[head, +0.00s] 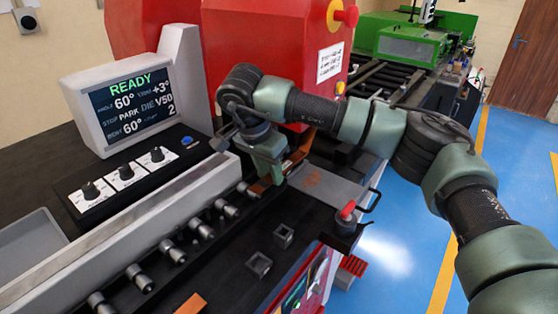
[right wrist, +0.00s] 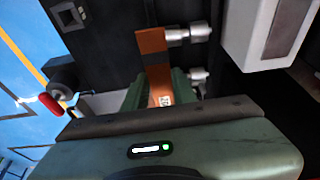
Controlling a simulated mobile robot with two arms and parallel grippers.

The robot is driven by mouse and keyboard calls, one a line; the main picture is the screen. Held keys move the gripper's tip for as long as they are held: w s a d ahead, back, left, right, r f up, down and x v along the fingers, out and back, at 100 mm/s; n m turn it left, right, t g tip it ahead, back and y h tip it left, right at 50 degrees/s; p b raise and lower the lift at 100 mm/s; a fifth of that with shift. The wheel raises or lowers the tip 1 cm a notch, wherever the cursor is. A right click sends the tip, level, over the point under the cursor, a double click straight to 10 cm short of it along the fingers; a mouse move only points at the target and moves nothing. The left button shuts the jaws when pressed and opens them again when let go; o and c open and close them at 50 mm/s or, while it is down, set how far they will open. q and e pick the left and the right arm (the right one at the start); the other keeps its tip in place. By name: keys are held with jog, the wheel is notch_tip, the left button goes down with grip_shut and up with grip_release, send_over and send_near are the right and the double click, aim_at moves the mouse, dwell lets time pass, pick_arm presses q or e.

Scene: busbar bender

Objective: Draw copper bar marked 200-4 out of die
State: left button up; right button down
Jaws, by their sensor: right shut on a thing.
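The copper bar (head: 260,188) shows as a short orange-brown piece below my right gripper (head: 272,170) in the head view, beside the row of metal pins. In the right wrist view the bar (right wrist: 152,52) runs up from between the green fingers, and my right gripper (right wrist: 160,92) is shut on it. A small white label (right wrist: 164,100) sits on the bar near the fingers; its text is too small to read. My right arm and gripper hide much of the die area under the red press head (head: 270,40). My left gripper is not in view.
The grey control screen (head: 128,102) reads READY, angle 60°, die V50. Several metal pins (head: 172,250) line the black bed. A red-knobbed clamp lever (head: 347,210) stands right of the bar. An orange piece (head: 190,304) lies at the bottom edge. Blue floor is open at right.

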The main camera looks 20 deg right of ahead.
jog(key=shift+s+d+b, duration=0.5)
jog(key=shift+s+d, duration=0.6)
jog(key=shift+s, duration=0.55)
jog(key=shift+s+d+b, duration=0.45)
jog(key=shift+s+d, duration=0.6)
jog(key=shift+s, duration=0.6)
jog(key=shift+s+d+b, duration=0.5)
jog(key=shift+s+d, duration=0.6)
jog(key=shift+s, duration=0.55)
jog(key=shift+r, duration=0.15)
notch_tip(320, 180, up, 5)
jog(key=p, duration=0.3)
jog(key=shift+f, duration=0.2)
